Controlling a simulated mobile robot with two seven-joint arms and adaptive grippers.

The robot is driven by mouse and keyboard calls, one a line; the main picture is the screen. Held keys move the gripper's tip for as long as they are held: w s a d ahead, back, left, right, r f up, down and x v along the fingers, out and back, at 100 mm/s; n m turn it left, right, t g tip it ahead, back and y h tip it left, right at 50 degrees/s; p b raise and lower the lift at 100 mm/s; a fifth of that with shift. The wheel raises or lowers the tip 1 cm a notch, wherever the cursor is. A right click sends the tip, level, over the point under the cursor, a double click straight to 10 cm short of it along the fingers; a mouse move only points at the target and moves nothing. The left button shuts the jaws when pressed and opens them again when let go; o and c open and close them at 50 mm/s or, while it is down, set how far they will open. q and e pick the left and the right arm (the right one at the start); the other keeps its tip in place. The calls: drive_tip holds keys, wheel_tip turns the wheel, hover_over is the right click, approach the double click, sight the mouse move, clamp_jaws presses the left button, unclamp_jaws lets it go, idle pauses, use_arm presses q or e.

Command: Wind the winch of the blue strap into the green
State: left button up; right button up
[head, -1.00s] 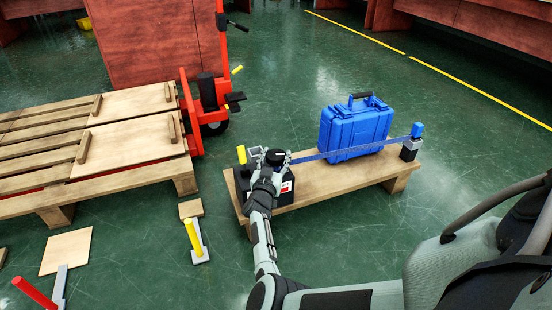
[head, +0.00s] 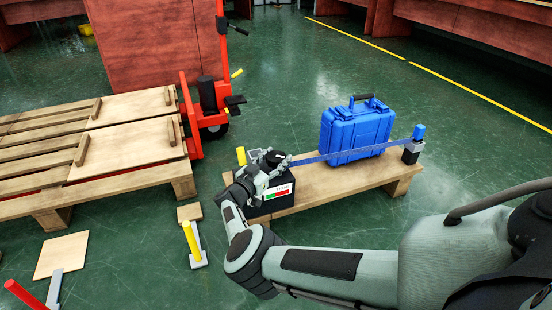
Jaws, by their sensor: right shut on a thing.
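A blue strap (head: 345,154) runs taut from the winch across the front of a blue case (head: 356,128) to a post with a blue top (head: 417,132) at the right end of a low wooden bench. The winch (head: 270,193) is a dark box at the bench's left end, with a red and green gauge (head: 275,193) on its front. My right gripper (head: 273,160) is shut at the top of the winch, on what appears to be its black knob, which it partly hides. The gauge's pointer is too small to read. My left gripper is not in view.
The wooden bench (head: 320,192) stands on the green floor. A red pallet jack (head: 209,105) and a wooden pallet (head: 90,150) are at the left. A yellow-handled lever (head: 191,240) and a red-handled one (head: 25,296) stand at the lower left.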

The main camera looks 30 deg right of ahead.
sight(272, 163)
drive_tip(key=shift+r, duration=0.1)
drive_tip(key=o, duration=1.2)
drive_tip(key=shift+a, duration=0.1)
drive_tip(key=v, duration=0.6)
drive_tip(key=shift+s+a, duration=0.15)
drive_tip(key=shift+s, duration=0.1)
drive_tip(key=shift+s+a, duration=0.15)
drive_tip(key=shift+a, duration=0.2)
drive_tip(key=shift+v, duration=2.3)
